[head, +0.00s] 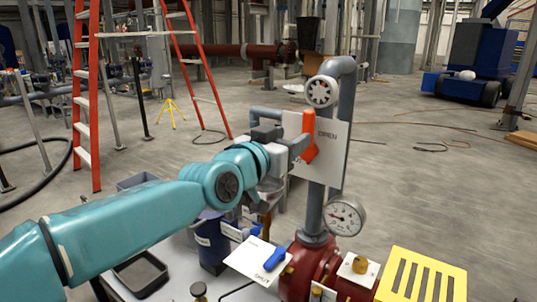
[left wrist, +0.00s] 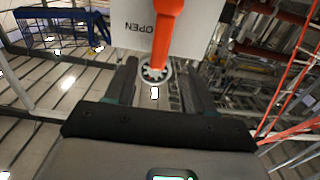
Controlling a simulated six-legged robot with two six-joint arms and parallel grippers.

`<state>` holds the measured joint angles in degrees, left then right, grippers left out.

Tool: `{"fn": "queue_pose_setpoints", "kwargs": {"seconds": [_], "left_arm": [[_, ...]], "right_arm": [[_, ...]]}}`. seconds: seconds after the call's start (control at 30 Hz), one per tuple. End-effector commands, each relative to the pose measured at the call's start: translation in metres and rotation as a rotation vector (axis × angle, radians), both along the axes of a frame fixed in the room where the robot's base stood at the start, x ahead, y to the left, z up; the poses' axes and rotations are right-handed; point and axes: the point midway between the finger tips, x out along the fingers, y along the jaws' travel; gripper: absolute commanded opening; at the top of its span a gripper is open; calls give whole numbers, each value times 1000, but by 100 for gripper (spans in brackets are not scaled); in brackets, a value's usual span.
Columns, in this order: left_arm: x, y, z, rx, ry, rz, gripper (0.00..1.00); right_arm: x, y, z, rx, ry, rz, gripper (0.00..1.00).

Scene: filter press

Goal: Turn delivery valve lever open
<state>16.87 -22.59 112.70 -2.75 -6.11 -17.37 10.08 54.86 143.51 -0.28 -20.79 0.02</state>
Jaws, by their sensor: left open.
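The orange lever (head: 309,125) stands in front of a white plate (head: 333,157) on the grey pipe. The plate reads OPEN to the right of the lever; lettering low on the plate is partly covered. The lever (left wrist: 166,25) also shows at the top of the left wrist view, with OPEN beside it on the plate (left wrist: 128,42). My left gripper (head: 298,148) is open at the lever in the head view. In the left wrist view its fingers (left wrist: 158,82) stand apart, with the lever's near end between or just beyond their tips; contact cannot be told. My right gripper is out of view.
A white handwheel (head: 321,91) sits above the plate, and a pressure gauge (head: 345,216) below it. A blue lever (head: 274,258) lies over a second white plate lower down. A yellow slotted panel (head: 422,276) is at lower right. A red ladder (head: 88,100) stands behind.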

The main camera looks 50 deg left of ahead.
Motion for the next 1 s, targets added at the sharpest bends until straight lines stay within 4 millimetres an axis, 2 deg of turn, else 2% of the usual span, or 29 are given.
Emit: {"fn": "queue_pose_setpoints", "kwargs": {"seconds": [0.03,0.1,0.33,0.5,1.0], "left_arm": [[-15,-4,1,2,-5,2,53],[-30,-9,1,2,-4,1,53],[-65,-20,1,3,-1,0,53],[-73,-23,0,2,1,-1,53],[-72,-23,0,2,1,0,53]], "right_arm": [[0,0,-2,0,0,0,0],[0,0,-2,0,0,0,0],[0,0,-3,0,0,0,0],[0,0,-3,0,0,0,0],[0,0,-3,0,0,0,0]]}}
